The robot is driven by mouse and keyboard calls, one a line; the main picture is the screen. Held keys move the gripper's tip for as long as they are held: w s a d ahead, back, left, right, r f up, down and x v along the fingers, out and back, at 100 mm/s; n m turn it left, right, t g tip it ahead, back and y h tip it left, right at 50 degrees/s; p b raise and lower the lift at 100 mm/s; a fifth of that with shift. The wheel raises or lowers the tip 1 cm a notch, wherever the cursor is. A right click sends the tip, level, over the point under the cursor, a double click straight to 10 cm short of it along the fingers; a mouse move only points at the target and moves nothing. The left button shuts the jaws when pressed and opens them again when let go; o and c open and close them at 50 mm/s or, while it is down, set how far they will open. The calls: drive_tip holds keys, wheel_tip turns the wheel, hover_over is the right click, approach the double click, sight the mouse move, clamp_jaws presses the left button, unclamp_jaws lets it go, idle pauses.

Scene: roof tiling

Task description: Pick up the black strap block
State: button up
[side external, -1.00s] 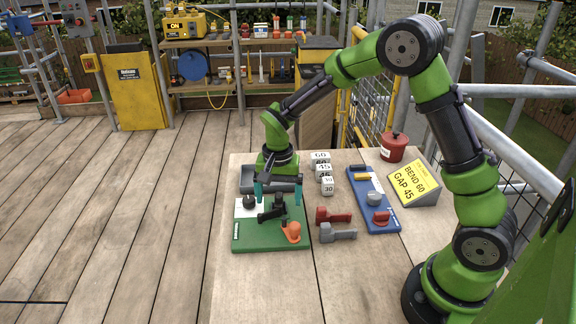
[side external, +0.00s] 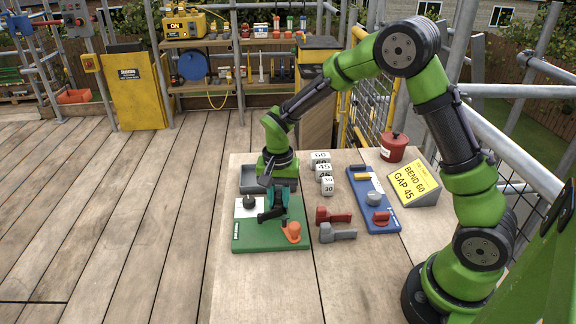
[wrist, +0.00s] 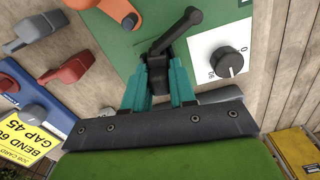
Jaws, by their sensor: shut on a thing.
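The black strap block (wrist: 157,72) is between the teal fingers of my gripper (wrist: 159,88) in the wrist view, with a black lever arm reaching up and right from it. In the side view the black block (side external: 268,215) is at the green board (side external: 262,245), between a black knob (side external: 249,202) on a white plate and an orange piece (side external: 291,231). My gripper (side external: 278,208) is shut on the block from above. The fingers partly hide it, and I cannot tell whether it is clear of the board.
Red (side external: 333,215) and grey (side external: 337,233) handled pieces lie right of the green board. Beyond them are a blue board (side external: 359,205), numbered blocks (side external: 322,168), a yellow sign (side external: 413,183) and a red pot (side external: 394,148). A grey tray (side external: 248,180) sits behind the green board.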

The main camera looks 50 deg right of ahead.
sight(279, 194)
idle(0.4)
drive_tip(key=shift+r, duration=2.25)
